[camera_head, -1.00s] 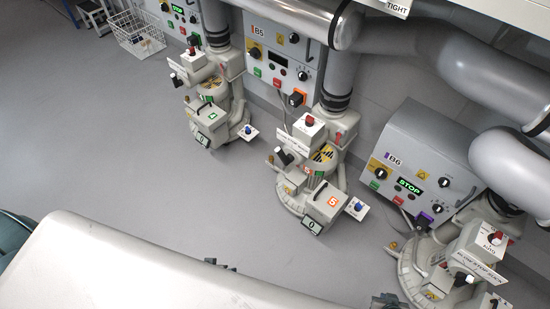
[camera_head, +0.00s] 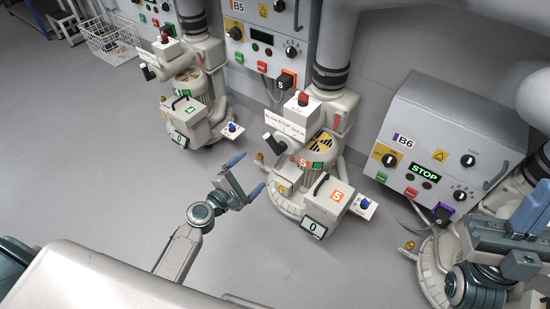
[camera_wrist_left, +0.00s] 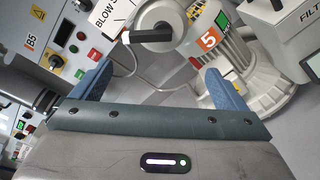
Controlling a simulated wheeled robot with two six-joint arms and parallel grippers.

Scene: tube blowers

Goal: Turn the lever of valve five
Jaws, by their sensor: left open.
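Valve five (camera_head: 318,150) is a beige unit marked with an orange 5, beneath a vertical grey pipe. Its black-handled lever (camera_head: 275,144) sticks out to the left, below a white plate reading BLOW STOP SUCK (camera_head: 285,126). In the left wrist view the black lever handle (camera_wrist_left: 150,36) lies beyond the fingertips, between their lines. My left gripper (camera_head: 251,173) is open and empty, just left of and below the lever, apart from it. Its two blue fingers also show in the left wrist view (camera_wrist_left: 158,67). My right gripper (camera_head: 508,238) is at the right edge, in front of another valve; its jaws are unclear.
A control box labelled B5 (camera_head: 265,30) stands behind valve five, and box B6 (camera_head: 440,130) is to the right. A similar valve marked green (camera_head: 190,105) stands on the left. The grey floor (camera_head: 110,160) on the left is clear. A wire basket (camera_head: 108,40) is at the back left.

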